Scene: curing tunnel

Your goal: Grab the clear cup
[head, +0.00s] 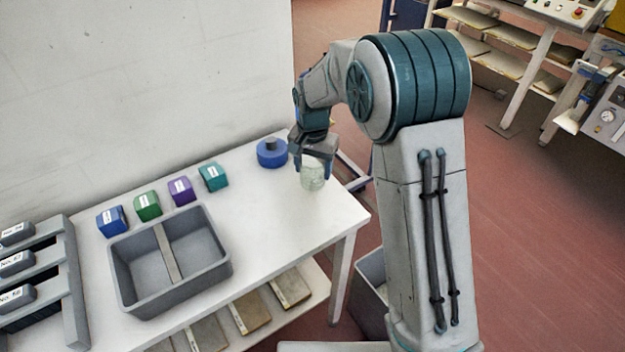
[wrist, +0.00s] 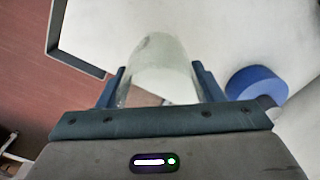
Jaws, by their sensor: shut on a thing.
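The clear cup (head: 313,177) is at the right end of the white table, pale greenish and see-through. My gripper (head: 312,170) is shut on it, with a finger on each side. In the wrist view the cup (wrist: 162,65) stands between the two blue fingers of my gripper (wrist: 160,88). Its lower part in that view is hidden behind the gripper body. I cannot tell whether the cup touches the table top.
A blue round thing (head: 271,153) stands close left of my gripper. Several coloured blocks (head: 181,191) line the table (head: 290,226) by the wall. A grey divided bin (head: 222,268) and a grey rack (head: 72,285) are further left. The table's right edge is near.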

